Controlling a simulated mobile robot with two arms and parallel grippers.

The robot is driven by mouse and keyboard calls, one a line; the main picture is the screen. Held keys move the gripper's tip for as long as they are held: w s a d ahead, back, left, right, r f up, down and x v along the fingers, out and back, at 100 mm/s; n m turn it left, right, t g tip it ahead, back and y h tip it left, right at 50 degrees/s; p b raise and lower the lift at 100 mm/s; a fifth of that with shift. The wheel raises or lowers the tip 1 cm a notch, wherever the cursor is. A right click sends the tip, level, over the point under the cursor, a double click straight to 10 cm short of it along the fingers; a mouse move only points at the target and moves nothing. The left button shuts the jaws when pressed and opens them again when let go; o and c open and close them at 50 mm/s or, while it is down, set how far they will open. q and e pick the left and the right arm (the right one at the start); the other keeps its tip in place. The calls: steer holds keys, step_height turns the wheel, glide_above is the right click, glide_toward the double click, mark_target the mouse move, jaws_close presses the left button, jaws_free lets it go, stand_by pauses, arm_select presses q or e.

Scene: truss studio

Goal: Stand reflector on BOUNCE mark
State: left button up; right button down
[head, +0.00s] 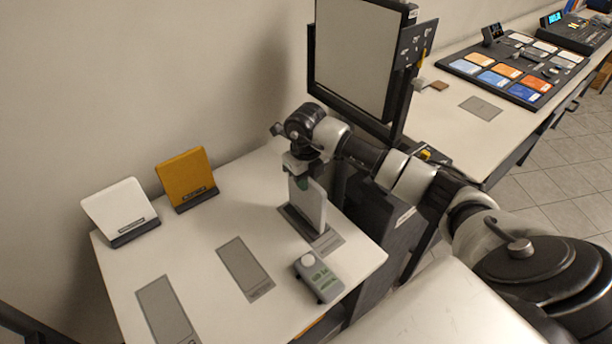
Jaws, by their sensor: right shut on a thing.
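My right gripper (302,180) comes down from above and is shut on the top edge of a pale reflector panel (313,207). The panel is upright, with a dark foot strip at its base. It is at a grey mark (328,242) on the white table; I cannot tell whether its foot touches the surface. A white panel (120,207) and a gold panel (186,176) stand tilted back at the rear left. Two more grey marks, one in the middle (244,268) and one at the left (166,310), are bare. The mark labels are too small to read. My left gripper is not in view.
A light meter (318,276) with a white dome lies near the table's right edge, just in front of the held panel. A large framed screen (358,58) stands behind my right arm.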

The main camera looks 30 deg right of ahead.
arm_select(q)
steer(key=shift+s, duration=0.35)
arm_select(e)
steer(key=shift+f, duration=0.1)
steer(key=shift+f+b, duration=0.3)
steer(key=shift+b, duration=0.05)
steer(key=c, duration=1.1)
jaws_free()
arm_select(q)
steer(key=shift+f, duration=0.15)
arm_select(e)
steer(key=shift+r, duration=0.1)
steer(key=shift+r, duration=0.55)
arm_select(q)
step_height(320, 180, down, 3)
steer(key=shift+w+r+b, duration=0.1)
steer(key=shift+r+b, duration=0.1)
steer(key=shift+b, duration=1)
arm_select(e)
step_height(320, 180, up, 11)
steer(key=shift+r, duration=0.15)
